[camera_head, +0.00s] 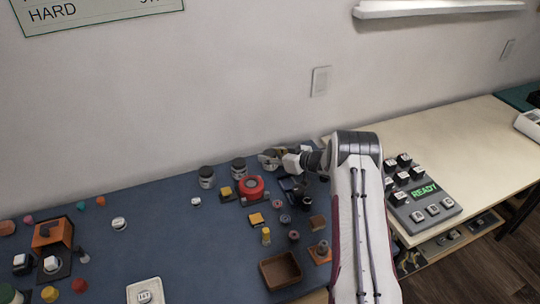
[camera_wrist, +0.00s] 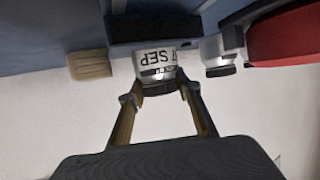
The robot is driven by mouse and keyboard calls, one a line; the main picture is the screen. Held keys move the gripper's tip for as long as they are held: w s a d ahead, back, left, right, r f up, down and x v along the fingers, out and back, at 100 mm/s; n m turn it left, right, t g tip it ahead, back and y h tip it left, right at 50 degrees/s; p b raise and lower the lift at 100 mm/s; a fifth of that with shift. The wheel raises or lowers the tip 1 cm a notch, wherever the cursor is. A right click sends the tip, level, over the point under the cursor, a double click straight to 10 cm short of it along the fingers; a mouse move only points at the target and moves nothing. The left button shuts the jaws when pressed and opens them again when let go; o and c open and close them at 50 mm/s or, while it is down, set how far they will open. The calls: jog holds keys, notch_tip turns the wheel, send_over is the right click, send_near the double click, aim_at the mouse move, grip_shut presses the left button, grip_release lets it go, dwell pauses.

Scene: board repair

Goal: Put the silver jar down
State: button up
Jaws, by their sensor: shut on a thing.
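The silver jar (camera_wrist: 157,66) shows in the wrist view with a pale label reading "SEP" upside down and a dark lid. My gripper (camera_wrist: 162,92) is shut on it, one finger on each side near the lid. In the head view my gripper (camera_head: 278,158) is at the back of the blue mat, near the wall, right of two other jars. There the held jar is hard to make out among the fingers. Whether its base touches the mat cannot be told.
Two dark-lidded jars, one left (camera_head: 206,178) and one nearer (camera_head: 238,168), stand beside a red round button (camera_head: 252,186). In the wrist view a black box (camera_wrist: 150,27) and a wooden block (camera_wrist: 90,65) lie close to the held jar. Small parts crowd the mat in front.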

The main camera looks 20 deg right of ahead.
jog(key=o, duration=1.2)
jog(key=shift+f, duration=0.1)
jog(key=shift+r+v, duration=0.2)
jog(key=shift+v, duration=5.9)
jog(key=shift+w, duration=0.15)
